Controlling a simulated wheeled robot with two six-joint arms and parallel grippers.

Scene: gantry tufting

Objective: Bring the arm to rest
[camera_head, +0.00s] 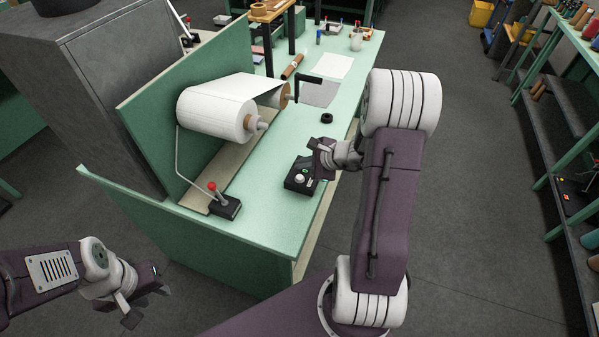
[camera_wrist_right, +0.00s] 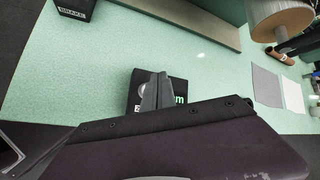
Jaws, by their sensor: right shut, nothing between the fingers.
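My right gripper (camera_head: 320,160) hangs at the near right edge of the green bench, close to a small black control box (camera_head: 299,177) with a white knob. In the right wrist view its fingers (camera_wrist_right: 156,90) are shut and empty, in front of the black box (camera_wrist_right: 133,101), hiding part of it. Whether they touch it I cannot tell. My left gripper (camera_head: 147,303) is low at the left, clear of the bench, with its fingertips apart and nothing seen between them.
The green bench (camera_head: 265,160) carries a white roll (camera_head: 215,110), a red-knobbed lever box (camera_head: 225,206), a black ring (camera_head: 326,118) and a crank (camera_head: 308,82). A shelf rack (camera_head: 560,130) stands at the right. The grey floor between is clear.

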